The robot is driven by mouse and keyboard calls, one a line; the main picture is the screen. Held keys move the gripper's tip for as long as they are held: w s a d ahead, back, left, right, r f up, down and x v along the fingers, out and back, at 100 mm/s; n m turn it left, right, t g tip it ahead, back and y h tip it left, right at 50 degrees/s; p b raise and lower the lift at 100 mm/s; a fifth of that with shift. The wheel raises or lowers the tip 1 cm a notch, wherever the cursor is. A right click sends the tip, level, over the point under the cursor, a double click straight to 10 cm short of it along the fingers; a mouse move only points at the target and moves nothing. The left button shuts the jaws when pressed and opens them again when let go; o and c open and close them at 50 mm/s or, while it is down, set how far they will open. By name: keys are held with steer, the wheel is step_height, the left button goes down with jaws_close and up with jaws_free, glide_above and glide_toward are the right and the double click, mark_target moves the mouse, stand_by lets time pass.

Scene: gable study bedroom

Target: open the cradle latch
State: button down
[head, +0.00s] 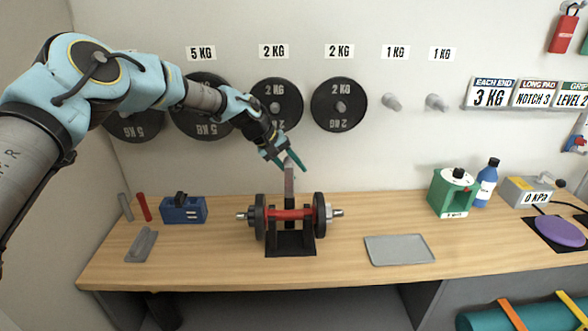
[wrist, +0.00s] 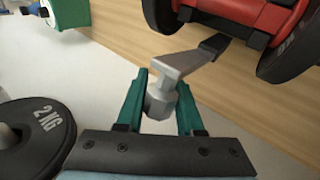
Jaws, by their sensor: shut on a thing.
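The black cradle (head: 290,246) stands on the wooden bench with a dumbbell (head: 290,214) lying in it. The dumbbell has a red bar and black plates. The cradle latch (head: 289,182) is a grey lever standing up behind the bar. In the wrist view the latch (wrist: 188,62) shows a grey arm with a faceted knob at its end and a dark part toward the dumbbell. My gripper (head: 286,162) is at the lever's top. In the wrist view its green fingers (wrist: 162,88) are shut on the knob, one on each side.
Black weight plates (head: 339,104) hang on the wall behind my gripper. A grey tray (head: 399,250) lies right of the cradle; a blue box (head: 183,210) stands left. A green device (head: 452,192) and blue bottle (head: 486,182) stand farther right.

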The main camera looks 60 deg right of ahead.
steer(key=shift+d, duration=0.1)
stand_by(0.3)
steer(key=c, duration=0.5)
jaws_free()
steer(key=shift+c, duration=0.2)
steer(key=shift+w+a+r+b, duration=0.25)
steer(key=shift+w+r+b, duration=0.05)
steer(key=shift+r, duration=0.05)
steer(key=b+v, duration=0.3)
steer(key=v, duration=0.6)
steer(key=shift+r, duration=0.4)
steer(key=shift+w+a, duration=0.1)
